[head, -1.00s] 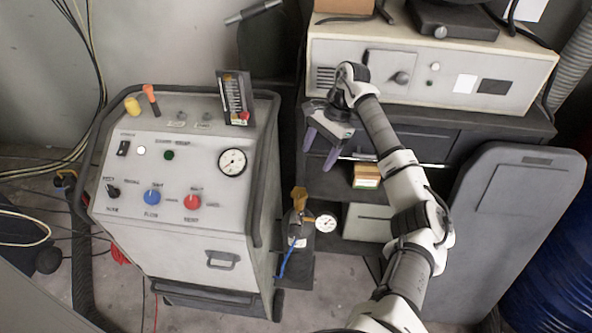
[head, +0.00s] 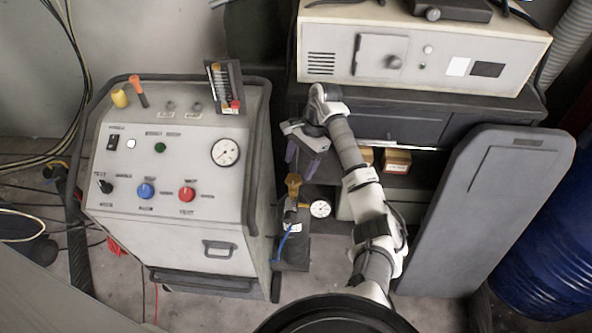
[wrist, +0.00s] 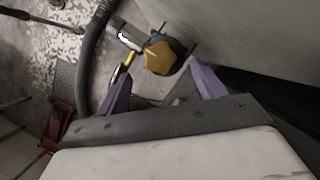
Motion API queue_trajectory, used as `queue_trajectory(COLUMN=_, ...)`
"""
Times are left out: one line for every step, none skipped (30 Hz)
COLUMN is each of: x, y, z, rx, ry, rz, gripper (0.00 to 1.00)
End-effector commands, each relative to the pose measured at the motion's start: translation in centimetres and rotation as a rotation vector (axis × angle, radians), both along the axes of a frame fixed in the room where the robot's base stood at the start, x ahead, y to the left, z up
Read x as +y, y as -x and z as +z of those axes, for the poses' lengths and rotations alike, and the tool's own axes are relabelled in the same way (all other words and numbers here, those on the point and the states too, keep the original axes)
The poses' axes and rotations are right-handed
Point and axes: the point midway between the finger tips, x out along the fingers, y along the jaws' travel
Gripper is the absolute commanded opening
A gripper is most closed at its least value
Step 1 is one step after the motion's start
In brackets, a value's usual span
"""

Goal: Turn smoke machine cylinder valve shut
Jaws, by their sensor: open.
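The smoke machine cylinder (head: 292,250) is a dark bottle standing beside the right side of the grey smoke machine (head: 180,215). Its brass-yellow valve (head: 293,181) is on top, with a round white gauge (head: 320,208) to the right and a blue hose below. My gripper (head: 302,168) is open and empty just above the valve in the head view. In the wrist view the yellow valve knob (wrist: 160,57) shows beyond and between the two purple fingers of my gripper (wrist: 162,84). I see no contact with the knob.
The machine's side stands close to the left of my gripper. A dark shelf (head: 400,125) with a beige box unit (head: 420,55) on top and small cartons (head: 397,161) inside is behind and right. A grey panel (head: 490,215) and blue barrel (head: 550,235) stand at right.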

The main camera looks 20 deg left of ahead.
Motion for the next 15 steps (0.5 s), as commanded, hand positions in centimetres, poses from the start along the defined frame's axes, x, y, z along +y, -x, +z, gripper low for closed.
queue_trajectory(x=0.2, y=0.4, z=-0.7, rx=0.004, ry=-0.002, rz=0.000, gripper=0.69)
queue_trajectory(x=0.3, y=0.5, z=-1.1, rx=0.004, ry=-0.001, rz=-0.001, gripper=0.69)
queue_trajectory(x=0.3, y=0.7, z=-1.5, rx=0.005, ry=0.000, rz=-0.001, gripper=0.69)
queue_trajectory(x=0.4, y=0.8, z=-1.8, rx=0.004, ry=0.000, rz=-0.001, gripper=0.69)
queue_trajectory(x=0.5, y=0.9, z=-2.1, rx=0.004, ry=-0.001, rz=-0.001, gripper=0.69)
queue_trajectory(x=0.5, y=1.0, z=-2.5, rx=0.003, ry=0.000, rz=-0.001, gripper=0.69)
queue_trajectory(x=0.6, y=1.1, z=-2.8, rx=0.003, ry=0.001, rz=0.000, gripper=0.69)
queue_trajectory(x=0.6, y=1.2, z=-3.1, rx=0.003, ry=0.001, rz=-0.001, gripper=0.69)
queue_trajectory(x=0.7, y=1.3, z=-3.3, rx=0.002, ry=0.000, rz=-0.001, gripper=0.69)
queue_trajectory(x=0.7, y=1.3, z=-3.4, rx=0.002, ry=0.001, rz=-0.001, gripper=0.69)
queue_trajectory(x=0.7, y=1.3, z=-3.5, rx=0.002, ry=0.001, rz=-0.001, gripper=0.69)
queue_trajectory(x=0.7, y=1.3, z=-3.6, rx=0.001, ry=0.001, rz=-0.001, gripper=0.69)
queue_trajectory(x=0.7, y=1.3, z=-3.7, rx=0.001, ry=0.001, rz=-0.001, gripper=0.69)
queue_trajectory(x=0.7, y=1.3, z=-3.7, rx=-0.001, ry=0.001, rz=-0.001, gripper=0.69)
queue_trajectory(x=0.7, y=1.3, z=-3.7, rx=-0.001, ry=0.001, rz=-0.001, gripper=0.69)
